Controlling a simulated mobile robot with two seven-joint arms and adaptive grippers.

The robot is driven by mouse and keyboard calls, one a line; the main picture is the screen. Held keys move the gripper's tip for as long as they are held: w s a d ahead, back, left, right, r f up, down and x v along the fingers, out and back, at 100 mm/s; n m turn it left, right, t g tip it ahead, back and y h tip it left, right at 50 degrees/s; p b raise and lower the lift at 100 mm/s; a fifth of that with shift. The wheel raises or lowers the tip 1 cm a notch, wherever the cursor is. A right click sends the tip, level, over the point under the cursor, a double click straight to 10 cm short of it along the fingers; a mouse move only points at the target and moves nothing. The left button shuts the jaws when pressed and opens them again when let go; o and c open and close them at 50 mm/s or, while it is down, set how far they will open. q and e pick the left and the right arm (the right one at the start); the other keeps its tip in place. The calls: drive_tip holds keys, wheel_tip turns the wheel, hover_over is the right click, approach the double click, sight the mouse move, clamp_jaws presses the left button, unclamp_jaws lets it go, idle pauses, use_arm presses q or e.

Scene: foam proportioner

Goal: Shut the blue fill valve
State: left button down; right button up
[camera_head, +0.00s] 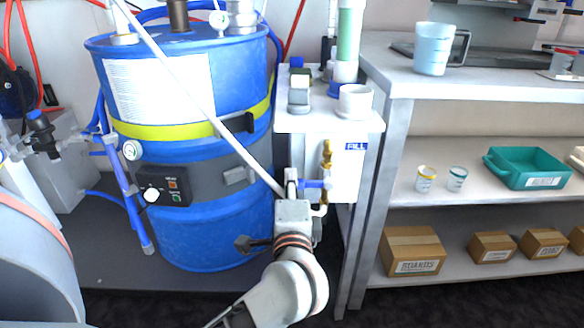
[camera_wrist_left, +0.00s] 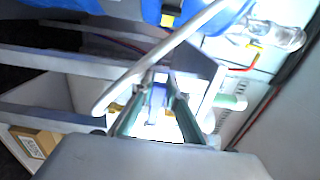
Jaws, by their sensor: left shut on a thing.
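The blue fill valve (camera_head: 315,184) is a small blue handle below a brass fitting (camera_head: 327,155), under the FILL label (camera_head: 356,146) on the front of a white cabinet. My left gripper (camera_head: 291,180) is at the valve, reaching up from the bottom of the head view. In the left wrist view its two dark fingers (camera_wrist_left: 160,108) stand on either side of a blue piece (camera_wrist_left: 158,92), which looks like the valve handle. The gripper is shut on it. The fingers hide part of the handle, so its exact angle is unclear. My right gripper is not in view.
A large blue drum (camera_head: 200,225) with a yellow band stands left of the valve. A thin white rod or hose (camera_head: 190,85) slants across it down to near my gripper. Shelving (camera_head: 480,197) with a teal bin (camera_head: 530,165) and cardboard boxes (camera_head: 412,250) stands on the right.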

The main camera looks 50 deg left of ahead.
use_arm(q)
drive_tip(key=shift+f, duration=0.3)
drive_tip(key=c, duration=2)
unclamp_jaws()
drive_tip(key=shift+o, duration=0.2)
drive_tip(key=shift+r, duration=0.15)
